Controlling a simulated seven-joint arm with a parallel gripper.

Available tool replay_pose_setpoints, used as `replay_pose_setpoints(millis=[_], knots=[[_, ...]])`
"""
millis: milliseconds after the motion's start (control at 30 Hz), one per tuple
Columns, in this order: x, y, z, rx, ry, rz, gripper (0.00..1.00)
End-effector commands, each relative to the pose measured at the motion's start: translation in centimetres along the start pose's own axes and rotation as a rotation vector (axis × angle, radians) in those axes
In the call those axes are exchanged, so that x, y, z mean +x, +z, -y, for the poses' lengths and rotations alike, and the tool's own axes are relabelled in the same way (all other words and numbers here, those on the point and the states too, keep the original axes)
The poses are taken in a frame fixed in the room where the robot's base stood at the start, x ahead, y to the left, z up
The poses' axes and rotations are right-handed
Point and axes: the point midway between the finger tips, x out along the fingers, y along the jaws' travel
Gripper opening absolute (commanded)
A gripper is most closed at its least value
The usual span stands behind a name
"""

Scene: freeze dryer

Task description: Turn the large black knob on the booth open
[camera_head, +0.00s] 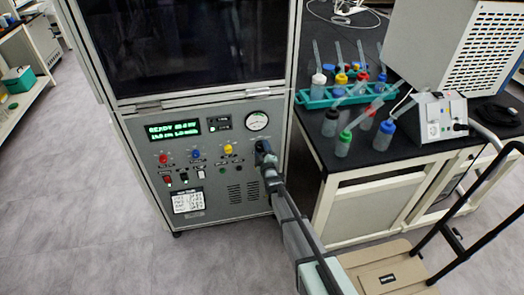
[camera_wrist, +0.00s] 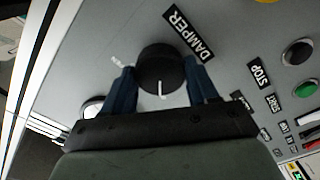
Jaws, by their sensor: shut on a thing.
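The large black knob (camera_wrist: 161,70) sits on the grey front panel of the booth, beside a black label reading DAMPER (camera_wrist: 188,33). A white pointer line shows on the knob, toward the bottom of the wrist view. My gripper (camera_wrist: 160,78) has one dark blue finger on each side of the knob and is shut on it. In the head view my gripper (camera_head: 264,152) reaches the right side of the booth panel (camera_head: 245,187), below the round gauge (camera_head: 257,121). There my gripper hides the knob.
The panel also carries a lit green display (camera_head: 174,130), coloured knobs and switches. A black-topped bench (camera_head: 370,165) stands close on the right, with a teal rack (camera_head: 318,100) and several capped bottles. Grey floor is clear on the left.

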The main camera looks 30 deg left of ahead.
Motion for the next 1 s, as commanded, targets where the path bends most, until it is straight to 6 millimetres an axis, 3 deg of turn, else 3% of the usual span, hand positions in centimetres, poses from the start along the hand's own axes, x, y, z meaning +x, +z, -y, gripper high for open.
replay_pose_setpoints(millis=[200, 567, 1000], knots=[[0.0, 0.01, -0.01, 0.0, 0.0, 0.0, 0.28], [-0.01, 0.0, -0.02, 0.061, 0.0, -0.001, 0.28], [-0.01, -0.04, -0.04, 0.412, 0.0, -0.002, 0.28]])
